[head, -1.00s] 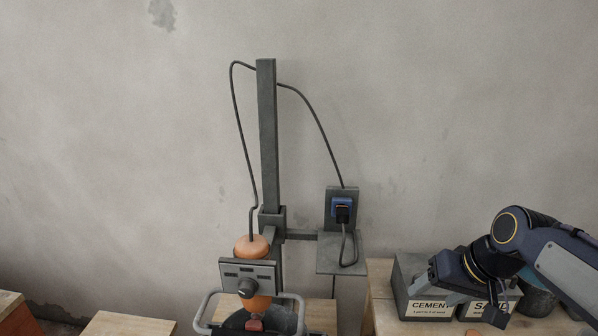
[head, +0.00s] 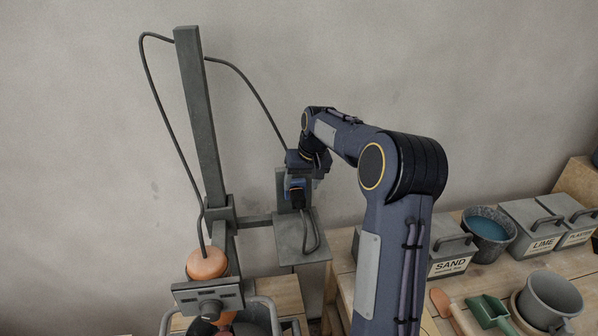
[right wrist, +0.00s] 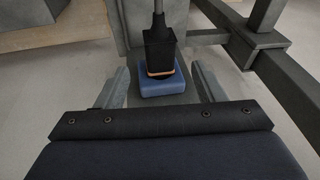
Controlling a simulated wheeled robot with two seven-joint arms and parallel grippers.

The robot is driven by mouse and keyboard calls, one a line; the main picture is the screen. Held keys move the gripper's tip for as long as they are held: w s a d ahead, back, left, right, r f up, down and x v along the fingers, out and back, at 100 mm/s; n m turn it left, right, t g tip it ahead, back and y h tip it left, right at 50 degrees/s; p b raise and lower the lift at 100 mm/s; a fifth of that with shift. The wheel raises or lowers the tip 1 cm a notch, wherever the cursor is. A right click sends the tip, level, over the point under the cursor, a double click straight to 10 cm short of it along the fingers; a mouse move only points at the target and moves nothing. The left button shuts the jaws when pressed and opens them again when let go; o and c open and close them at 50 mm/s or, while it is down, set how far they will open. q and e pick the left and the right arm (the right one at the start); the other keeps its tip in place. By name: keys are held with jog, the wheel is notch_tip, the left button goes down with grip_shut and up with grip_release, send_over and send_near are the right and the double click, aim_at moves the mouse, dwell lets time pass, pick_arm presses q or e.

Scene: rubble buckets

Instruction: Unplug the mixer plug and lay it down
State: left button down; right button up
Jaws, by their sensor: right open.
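The mixer plug is black with an orange band; it shows in the head view (head: 298,199) and the right wrist view (right wrist: 160,48). It sits in the blue socket (right wrist: 167,84) on a grey post plate, with its dark cable attached. My right gripper (head: 304,172) is at the socket, above the plug in the head view. In the right wrist view its two grey fingers stand apart (right wrist: 160,72), one on each side of the plug and socket; I see no clear contact. The orange mixer (head: 207,264) hangs on the stand. My left gripper is not in view.
A small grey shelf (head: 290,251) lies below the socket, with a cable loop above it. The upright post (head: 200,120) is left of my arm. A wooden table at right holds a SAND box (head: 449,262), a LIME box (head: 530,244), buckets and a scoop.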

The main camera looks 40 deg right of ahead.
aim_at(298, 194)
jog(key=shift+x, duration=2.2)
jog(key=c, duration=1.1)
